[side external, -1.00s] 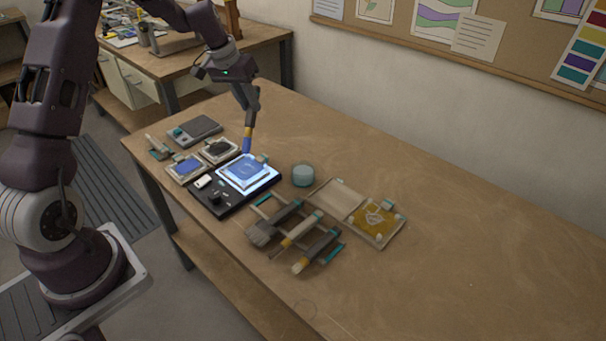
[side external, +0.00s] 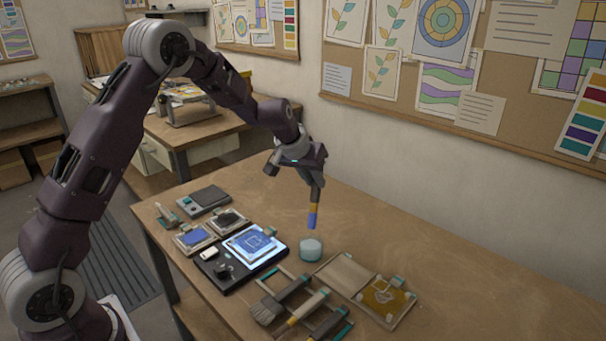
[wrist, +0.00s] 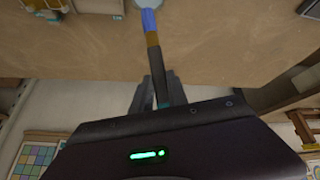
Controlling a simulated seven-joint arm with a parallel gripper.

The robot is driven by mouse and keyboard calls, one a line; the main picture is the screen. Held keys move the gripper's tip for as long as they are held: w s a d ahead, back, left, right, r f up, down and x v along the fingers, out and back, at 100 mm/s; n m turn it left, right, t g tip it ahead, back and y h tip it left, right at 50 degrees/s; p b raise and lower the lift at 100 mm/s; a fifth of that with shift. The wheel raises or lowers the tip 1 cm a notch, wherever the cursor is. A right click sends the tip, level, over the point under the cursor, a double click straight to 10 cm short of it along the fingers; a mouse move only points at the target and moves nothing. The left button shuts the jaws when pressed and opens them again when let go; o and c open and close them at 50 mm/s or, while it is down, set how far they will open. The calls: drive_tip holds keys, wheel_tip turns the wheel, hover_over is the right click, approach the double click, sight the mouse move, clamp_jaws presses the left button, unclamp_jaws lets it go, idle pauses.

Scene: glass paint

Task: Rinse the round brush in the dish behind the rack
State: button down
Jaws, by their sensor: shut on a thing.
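My gripper (side external: 317,182) is shut on the round brush (side external: 313,209), which has a dark handle, an ochre band and a blue tip. The brush points down, its tip just above the pale blue-grey round dish (side external: 311,251) in the side view. I cannot tell how large the gap is. The dish stands behind the rack (side external: 337,319), where other brushes lie. In the wrist view the gripper (wrist: 160,82) holds the brush (wrist: 150,22), with its blue tip near the dish (wrist: 144,3) at the top edge, which cuts the dish off.
A lit panel (side external: 226,271) with a blue-painted glass piece (side external: 251,241) is left of the dish. Blue and dark paint trays (side external: 194,238) lie beyond it. A flat tray with a yellow-ochre piece (side external: 385,297) is to the right. The table's back right is clear.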

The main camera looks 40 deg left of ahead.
sight(312, 202)
drive_tip(key=f, duration=0.3)
drive_tip(key=s+f, duration=0.1)
drive_tip(key=f, duration=0.1)
drive_tip(key=shift+d, duration=0.2)
drive_tip(key=shift+s+d+f, duration=0.15)
drive_tip(key=shift+f, duration=0.55)
drive_tip(key=shift+d, duration=0.1)
